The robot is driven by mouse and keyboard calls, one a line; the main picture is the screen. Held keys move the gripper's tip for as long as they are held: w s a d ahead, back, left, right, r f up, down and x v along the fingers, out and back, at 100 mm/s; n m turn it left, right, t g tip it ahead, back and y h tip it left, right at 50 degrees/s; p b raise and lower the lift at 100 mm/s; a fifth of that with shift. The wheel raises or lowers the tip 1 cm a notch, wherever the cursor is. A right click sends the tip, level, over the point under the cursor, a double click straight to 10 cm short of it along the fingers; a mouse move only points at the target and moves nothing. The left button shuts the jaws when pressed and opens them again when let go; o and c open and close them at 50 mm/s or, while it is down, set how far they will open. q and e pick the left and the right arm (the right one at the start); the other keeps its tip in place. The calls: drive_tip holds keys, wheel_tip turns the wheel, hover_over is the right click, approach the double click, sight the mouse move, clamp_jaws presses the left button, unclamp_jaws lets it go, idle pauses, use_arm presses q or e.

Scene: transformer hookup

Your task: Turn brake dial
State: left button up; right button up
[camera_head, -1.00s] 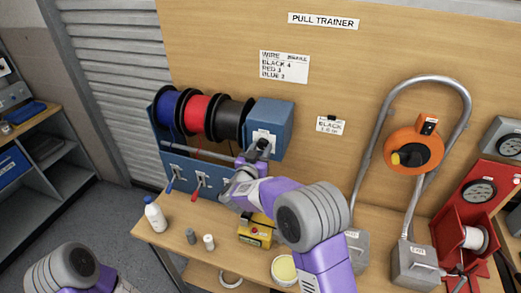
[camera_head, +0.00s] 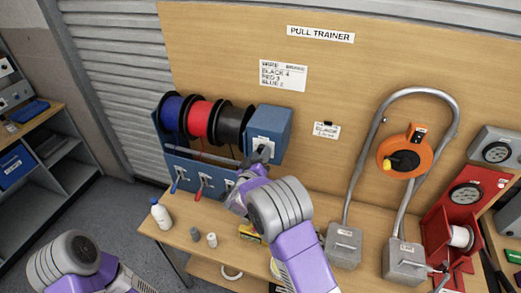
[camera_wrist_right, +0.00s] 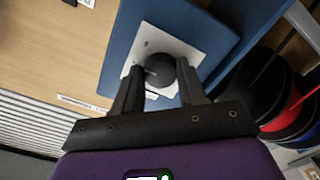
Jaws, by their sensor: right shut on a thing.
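The brake dial (camera_wrist_right: 160,70) is a dark round knob on a white plate (camera_wrist_right: 187,47) on the blue box (camera_head: 273,122) at the right end of the spool rack. In the wrist view my right gripper (camera_wrist_right: 156,82) has one finger on each side of the dial and is shut on it. In the head view my right gripper (camera_head: 258,154) is at the front of the box, and it covers most of the dial. My left arm shows at the lower left, but its gripper is out of the picture.
Blue, red and black wire spools (camera_head: 202,120) sit left of the box. A white bottle (camera_head: 160,214) and small cylinders stand on the bench. An orange reel (camera_head: 404,157), bent conduits, grey boxes and a red gauge unit (camera_head: 462,212) are to the right.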

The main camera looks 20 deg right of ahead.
drive_tip(key=shift+n+p, duration=0.7)
drive_tip(key=shift+n, duration=0.4)
drive_tip(key=o, duration=1)
drive_tip(key=shift+o, duration=0.2)
drive_tip(key=b+v, duration=0.1)
drive_tip(key=v, duration=0.6)
drive_tip(key=shift+s+a, duration=0.2)
drive_tip(key=shift+s, duration=0.1)
drive_tip(key=shift+f, duration=0.1)
